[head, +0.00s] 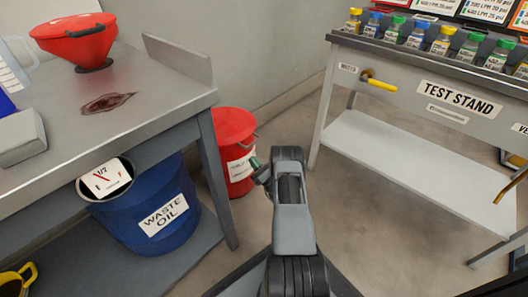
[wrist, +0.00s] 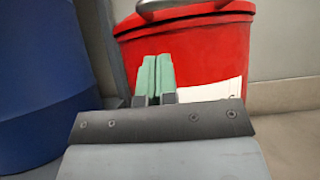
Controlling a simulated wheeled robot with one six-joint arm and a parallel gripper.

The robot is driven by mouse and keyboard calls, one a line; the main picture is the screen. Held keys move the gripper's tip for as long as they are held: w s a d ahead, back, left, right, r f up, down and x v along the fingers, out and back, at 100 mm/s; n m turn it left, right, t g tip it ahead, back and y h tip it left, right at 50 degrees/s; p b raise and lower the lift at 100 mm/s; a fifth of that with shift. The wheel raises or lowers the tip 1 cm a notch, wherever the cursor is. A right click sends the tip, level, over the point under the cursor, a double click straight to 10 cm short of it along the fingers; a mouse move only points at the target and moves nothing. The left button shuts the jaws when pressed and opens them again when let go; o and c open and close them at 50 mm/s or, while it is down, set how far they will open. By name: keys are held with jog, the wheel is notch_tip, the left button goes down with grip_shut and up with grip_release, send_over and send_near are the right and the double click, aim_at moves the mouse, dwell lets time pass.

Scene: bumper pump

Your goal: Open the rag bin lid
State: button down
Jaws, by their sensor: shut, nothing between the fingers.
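The rag bin (head: 234,150) is a red bucket-like bin on the floor between the workbench and the test stand, with a white label on its front. Its lid (head: 233,121) is down, and a grey handle (head: 256,141) shows at its right side. In the wrist view the red bin (wrist: 205,50) fills the upper middle, with a grey handle (wrist: 170,8) across its top, partly cut off by the frame. My gripper (head: 254,163) is shut and empty, its green fingertips (wrist: 154,77) together in front of the bin, below the rim. The fingers hide part of the label.
A blue waste oil drum (head: 150,218) stands left of the bin under the workbench (head: 180,93), whose leg (head: 219,185) is close to the bin. A red funnel (head: 75,42) sits on the bench. The test stand (head: 420,155) is at right. Floor between is clear.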

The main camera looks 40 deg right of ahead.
jog(key=shift+w+r, duration=0.2)
jog(key=shift+r, duration=0.8)
jog(key=shift+w+r, duration=0.2)
jog(key=shift+r, duration=0.8)
